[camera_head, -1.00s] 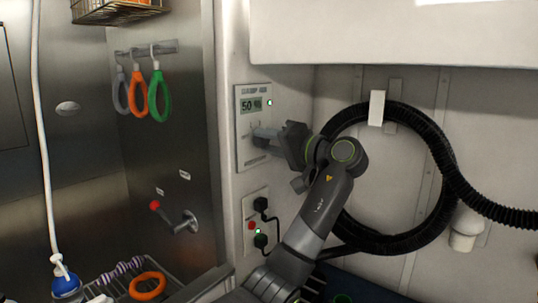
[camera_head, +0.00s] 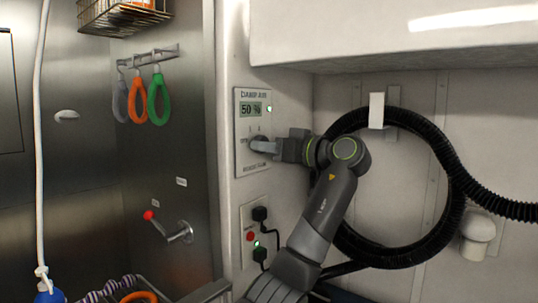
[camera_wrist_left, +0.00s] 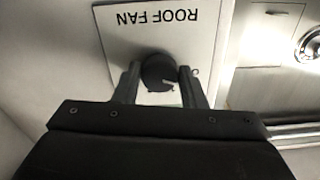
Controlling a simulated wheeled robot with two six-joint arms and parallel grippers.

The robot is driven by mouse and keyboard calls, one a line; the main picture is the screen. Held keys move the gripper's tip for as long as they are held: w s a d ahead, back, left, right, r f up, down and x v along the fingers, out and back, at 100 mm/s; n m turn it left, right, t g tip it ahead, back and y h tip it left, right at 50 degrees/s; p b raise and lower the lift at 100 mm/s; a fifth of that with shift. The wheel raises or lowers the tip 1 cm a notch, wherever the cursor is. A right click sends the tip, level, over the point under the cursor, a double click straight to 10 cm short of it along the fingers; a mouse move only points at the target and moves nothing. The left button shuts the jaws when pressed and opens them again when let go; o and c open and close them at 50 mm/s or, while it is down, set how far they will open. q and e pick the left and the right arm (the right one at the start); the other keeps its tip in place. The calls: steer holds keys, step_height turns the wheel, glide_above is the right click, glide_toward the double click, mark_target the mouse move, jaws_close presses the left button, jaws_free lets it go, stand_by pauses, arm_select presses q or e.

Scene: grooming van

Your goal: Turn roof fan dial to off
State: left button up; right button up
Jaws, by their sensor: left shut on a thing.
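The roof fan dial (camera_wrist_left: 158,72) is a dark round knob on a pale panel lettered "ROOF FAN", upside down in the left wrist view. My left gripper (camera_wrist_left: 158,84) has one finger on each side of the knob and is shut on it. In the head view, its fingers (camera_head: 262,146) reach the lower half of the wall panel (camera_head: 241,165) from the right and largely hide the knob. The knob's pointer setting cannot be made out. My right gripper is not in view.
Below is a socket plate (camera_head: 247,224) with black plugs. A black hose (camera_head: 450,170) coils behind my arm. Colored loops (camera_head: 158,98) and a red-tipped lever (camera_head: 165,228) are at left.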

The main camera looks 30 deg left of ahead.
arm_select(q)
steer(key=shift+f+n+b, duration=0.2)
steer(key=shift+n+b, duration=0.15)
steer(key=shift+n, duration=0.55)
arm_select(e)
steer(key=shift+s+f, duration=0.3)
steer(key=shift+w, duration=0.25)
arm_select(q)
steer(key=o, duration=1)
steer(key=shift+r, duration=0.1)
steer(key=shift+c, duration=0.2)
steer(key=shift+d, duration=0.1)
steer(key=s+d+b, duration=0.1)
steer(key=d, duration=1.6)
steer(key=shift+s+d+b, duration=0.15)
steer(key=shift+b, duration=0.25)
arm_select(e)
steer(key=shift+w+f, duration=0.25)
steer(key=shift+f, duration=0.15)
